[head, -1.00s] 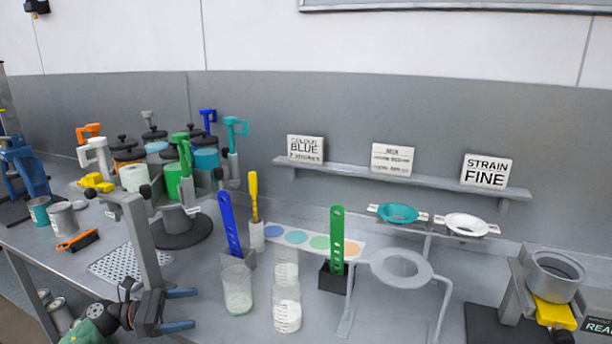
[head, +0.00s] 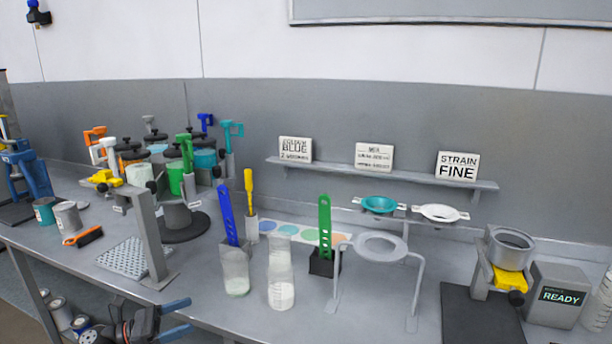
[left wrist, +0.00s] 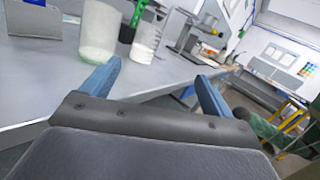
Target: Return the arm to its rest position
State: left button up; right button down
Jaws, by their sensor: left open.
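My left gripper (head: 176,318) is low at the front edge of the bench in the head view, with its two blue fingers apart and nothing between them. In the left wrist view the open fingers (left wrist: 158,88) point toward the bench edge, with a glass beaker (left wrist: 98,32) beyond them. In the head view that beaker (head: 236,272) holds a little whitish content and stands on the bench, apart from the gripper. A flask (head: 281,275) with white content stands to its right. My right gripper does not show.
A grey post (head: 151,235) and a perforated plate (head: 120,258) stand near the gripper. A ring stand (head: 381,247), a carousel of coloured pots (head: 174,178) and a READY box (head: 560,295) occupy the bench.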

pick_arm(q)
jog(key=s+f+m+t+y, duration=0.2)
jog(key=s+f+m+y, duration=0.4)
jog(key=m, duration=0.5)
jog(key=s+f+m+t+y, duration=0.15)
jog(key=f+m+y, duration=0.25)
jog(key=m+y, duration=0.55)
jog(key=s+f+m+t+y, duration=0.25)
jog(key=f+m+y, duration=0.2)
jog(key=m, duration=0.95)
jog(key=s+d+f+n+g+h, duration=0.1)
jog(key=s+d+f+n+g, duration=0.25)
jog(key=s, duration=0.35)
jog(key=s+d+f+n+g, duration=0.2)
jog(key=s+g, duration=0.2)
jog(key=s, duration=0.4)
jog(key=s+d+f+n+g+h, duration=0.1)
jog(key=s+d+f+n+g, duration=0.15)
jog(key=s, duration=0.45)
jog(key=s+d+f+g, duration=0.1)
jog(key=d+f, duration=0.1)
jog(key=f, duration=0.4)
jog(key=s+d+f+g+h, duration=0.1)
jog(key=d+f, duration=0.2)
jog(key=f, duration=0.2)
jog(key=shift+d+f+g, duration=0.3)
jog(key=shift+d+f, duration=0.05)
jog(key=shift+f, duration=0.05)
